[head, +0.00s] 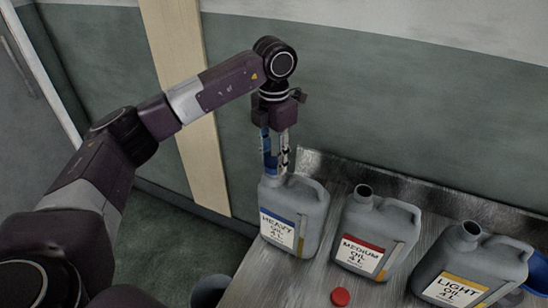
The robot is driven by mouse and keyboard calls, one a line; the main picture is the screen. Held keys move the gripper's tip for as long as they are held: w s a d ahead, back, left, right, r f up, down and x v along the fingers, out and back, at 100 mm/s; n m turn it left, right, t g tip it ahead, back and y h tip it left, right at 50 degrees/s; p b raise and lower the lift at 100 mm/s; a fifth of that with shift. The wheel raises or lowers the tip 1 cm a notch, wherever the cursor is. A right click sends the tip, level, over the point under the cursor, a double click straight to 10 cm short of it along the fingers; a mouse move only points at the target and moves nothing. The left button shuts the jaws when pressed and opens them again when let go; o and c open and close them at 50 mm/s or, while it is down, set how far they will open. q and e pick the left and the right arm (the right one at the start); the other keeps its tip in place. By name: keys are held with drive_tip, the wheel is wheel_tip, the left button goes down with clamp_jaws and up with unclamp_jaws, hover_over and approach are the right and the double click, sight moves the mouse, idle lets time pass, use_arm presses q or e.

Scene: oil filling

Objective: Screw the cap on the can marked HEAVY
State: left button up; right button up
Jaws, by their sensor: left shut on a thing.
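The can marked HEAVY (297,210) is grey with a blue-striped label. It stands upright at the left of a row of cans on the metal table. My left gripper (275,168) points down over its neck, with the fingertips at the mouth. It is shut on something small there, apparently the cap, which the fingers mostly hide. I cannot tell how far the cap sits on the neck. A red cap (341,297) lies on the table in front of the MEDIUM can. My right gripper is not in view.
The MEDIUM can (376,228) and the LIGHT can (472,260) stand open to the right on the metal table (285,293). A blue object (538,272) is partly hidden at the right edge. A raised edge and wall run behind the cans. A grey round object (208,290) stands left of the table.

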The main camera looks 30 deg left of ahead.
use_arm(q)
drive_tip(key=shift+f, duration=0.35)
drive_tip(key=o, duration=0.8)
drive_tip(key=shift+r, duration=0.15)
wheel_tip(320, 180, up, 12)
drive_tip(key=shift+f, duration=0.1)
